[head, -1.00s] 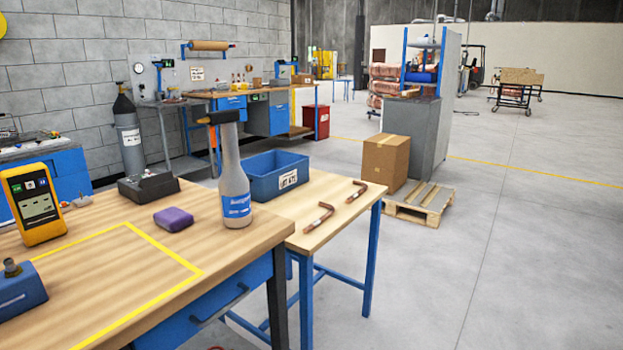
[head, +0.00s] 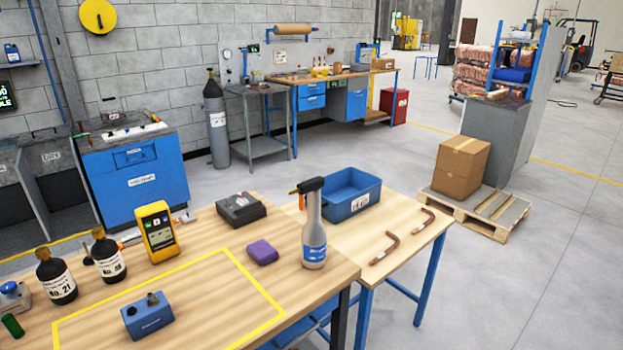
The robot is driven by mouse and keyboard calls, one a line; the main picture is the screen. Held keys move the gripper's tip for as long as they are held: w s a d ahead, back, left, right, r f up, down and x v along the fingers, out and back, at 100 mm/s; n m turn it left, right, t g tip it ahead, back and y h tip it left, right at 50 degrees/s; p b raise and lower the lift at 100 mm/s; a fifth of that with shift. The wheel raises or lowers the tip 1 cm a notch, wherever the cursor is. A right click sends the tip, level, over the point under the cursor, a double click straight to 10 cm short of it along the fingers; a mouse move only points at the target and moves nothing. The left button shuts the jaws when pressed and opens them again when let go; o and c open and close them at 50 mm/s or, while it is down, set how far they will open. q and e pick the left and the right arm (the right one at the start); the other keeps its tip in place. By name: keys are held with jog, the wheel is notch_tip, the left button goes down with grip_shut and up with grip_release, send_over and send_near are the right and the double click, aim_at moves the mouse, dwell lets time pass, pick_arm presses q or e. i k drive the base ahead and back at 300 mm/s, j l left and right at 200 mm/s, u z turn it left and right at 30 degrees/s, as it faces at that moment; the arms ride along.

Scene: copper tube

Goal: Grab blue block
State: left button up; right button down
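A small blue block (head: 148,318) with a dark knob or fitting on top sits on the wooden workbench (head: 200,300), inside the yellow taped outline, near its front left part. Its front face carries light lettering. Neither of my grippers shows in the head view, so their distance to the block cannot be seen.
Behind the block stand a yellow handheld meter (head: 157,232) and two dark bottles (head: 56,276) (head: 108,257). A purple sponge-like piece (head: 262,252), a spray bottle (head: 313,225) and a dark box (head: 241,209) stand to the right. A blue bin (head: 350,193) is beyond. The outlined area beside the block is clear.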

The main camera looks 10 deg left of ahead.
aim_at(144, 317)
jog(key=u, duration=1.7)
jog(key=i+j+u, duration=0.55)
jog(key=k+j, duration=0.05)
